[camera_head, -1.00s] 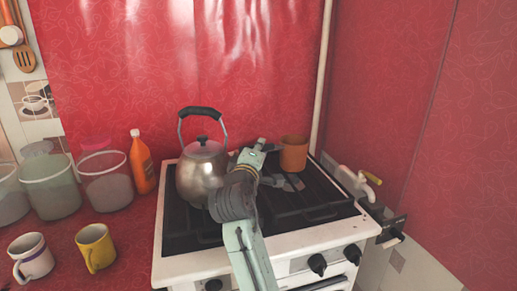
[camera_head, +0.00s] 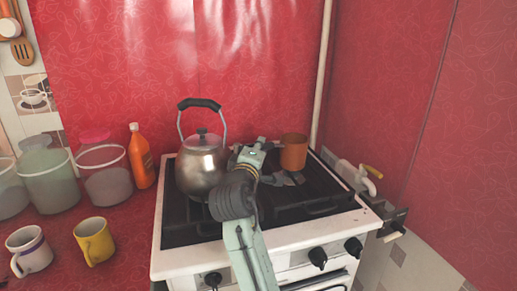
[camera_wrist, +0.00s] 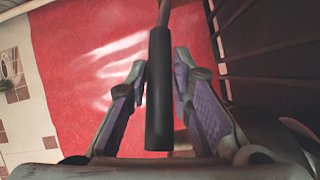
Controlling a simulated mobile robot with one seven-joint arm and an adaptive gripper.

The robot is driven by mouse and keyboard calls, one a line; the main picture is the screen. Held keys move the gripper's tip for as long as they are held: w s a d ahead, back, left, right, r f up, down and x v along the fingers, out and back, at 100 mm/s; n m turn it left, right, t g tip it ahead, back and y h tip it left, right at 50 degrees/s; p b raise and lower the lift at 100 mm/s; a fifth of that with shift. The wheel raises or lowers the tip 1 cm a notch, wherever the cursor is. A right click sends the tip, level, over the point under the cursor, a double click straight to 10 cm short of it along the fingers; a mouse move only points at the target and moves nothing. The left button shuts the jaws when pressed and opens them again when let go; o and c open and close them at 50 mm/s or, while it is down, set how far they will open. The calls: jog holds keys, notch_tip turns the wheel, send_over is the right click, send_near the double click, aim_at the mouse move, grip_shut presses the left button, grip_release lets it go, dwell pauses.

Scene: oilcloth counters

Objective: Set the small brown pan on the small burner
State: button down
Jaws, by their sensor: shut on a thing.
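The small brown pan (camera_head: 293,152) is over the back right part of the stove top, right of the kettle. It looks upright; I cannot tell whether its base touches the grate. My gripper (camera_head: 285,178) is beside the pan, low over the grate. In the wrist view my gripper (camera_wrist: 160,72) is shut on the pan's black handle (camera_wrist: 159,100), which lies between the two fingers. The pan's body is out of the wrist view. The black stove top (camera_head: 325,190) shows dark grates; the small burner is hidden or too dark to make out.
A metal kettle (camera_head: 201,165) stands close on the left of my arm. An orange bottle (camera_head: 141,158), clear tubs (camera_head: 104,178), a yellow mug (camera_head: 94,241) and a white mug (camera_head: 29,252) are on the left counter.

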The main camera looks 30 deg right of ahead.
jog(key=c, duration=1.4)
grip_release()
jog(key=shift+f, duration=0.1)
jog(key=shift+o, duration=0.3)
